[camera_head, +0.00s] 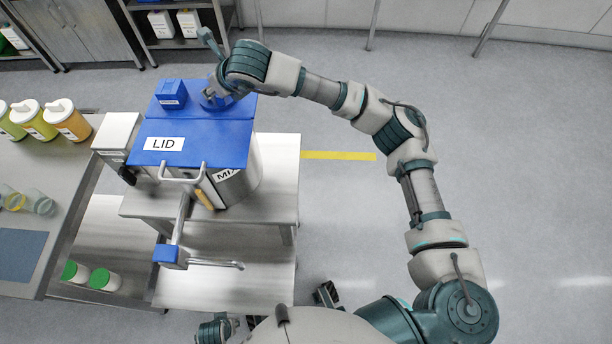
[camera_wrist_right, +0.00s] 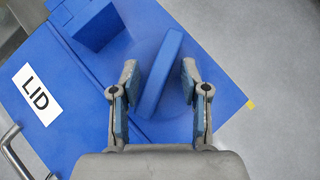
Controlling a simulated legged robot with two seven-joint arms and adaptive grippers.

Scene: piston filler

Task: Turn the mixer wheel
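The mixer wheel (camera_head: 217,103) is a blue round knob on the far right of the mixer's blue top. In the right wrist view it is a blue disc with a raised bar (camera_wrist_right: 161,72) across it. My right gripper (camera_wrist_right: 159,70) is open, with one finger on each side of the bar. The left finger is close to it, and a gap shows at the right finger. I cannot tell whether either finger touches. In the head view the right gripper (camera_head: 211,94) is over the wheel and partly hides it.
The blue lid (camera_head: 200,146) has a pale handle at its front. A blue block (camera_head: 171,93) stands left of the wheel. A pipe with a blue valve (camera_head: 170,254) sticks out in front. Bottles (camera_head: 72,122) stand on the left bench. Floor to the right is clear.

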